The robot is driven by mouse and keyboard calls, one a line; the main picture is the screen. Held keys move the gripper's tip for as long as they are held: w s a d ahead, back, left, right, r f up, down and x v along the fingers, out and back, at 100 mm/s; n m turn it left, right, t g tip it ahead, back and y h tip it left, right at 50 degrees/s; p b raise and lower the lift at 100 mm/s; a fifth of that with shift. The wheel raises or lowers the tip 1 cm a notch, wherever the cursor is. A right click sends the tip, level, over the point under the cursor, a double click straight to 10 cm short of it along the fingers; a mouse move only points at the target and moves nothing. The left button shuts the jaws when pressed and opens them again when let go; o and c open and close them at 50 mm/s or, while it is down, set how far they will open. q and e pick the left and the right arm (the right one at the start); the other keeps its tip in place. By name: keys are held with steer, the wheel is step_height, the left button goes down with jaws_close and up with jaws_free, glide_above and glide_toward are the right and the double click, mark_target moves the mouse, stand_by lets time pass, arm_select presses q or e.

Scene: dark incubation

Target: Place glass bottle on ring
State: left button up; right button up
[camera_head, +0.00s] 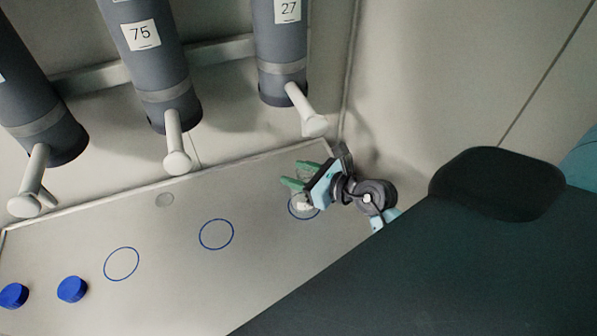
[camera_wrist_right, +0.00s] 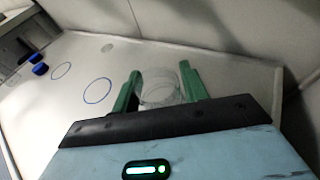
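A clear glass bottle (camera_head: 302,203) shows faintly under my right gripper in the head view, at the rightmost blue ring (camera_head: 291,210) on the pale table. The bottle overlaps the ring in the picture, and I cannot tell whether it rests on the table. My right gripper (camera_head: 299,174) has green fingers set apart, pointing left. In the wrist view the bottle (camera_wrist_right: 160,90) is between the two green fingers of that gripper (camera_wrist_right: 160,82). Its sides lie close to both fingers, but contact is unclear. My left gripper is not in view.
Two more blue rings, a middle one (camera_head: 216,249) and a left one (camera_head: 122,279), are empty. Two blue caps (camera_head: 72,289) (camera_head: 14,296) lie at the left. Grey cylinders (camera_head: 155,65) with white rods (camera_head: 177,145) hang along the back wall. A wall stands close at the right.

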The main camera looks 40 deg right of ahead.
steer(key=shift+o, duration=1.2)
steer(key=shift+r, duration=0.2)
steer(key=v, duration=0.7)
steer(key=shift+s+d+r, duration=0.1)
steer(key=shift+s, duration=0.05)
steer(key=shift+s, duration=0.1)
stand_by(1.3)
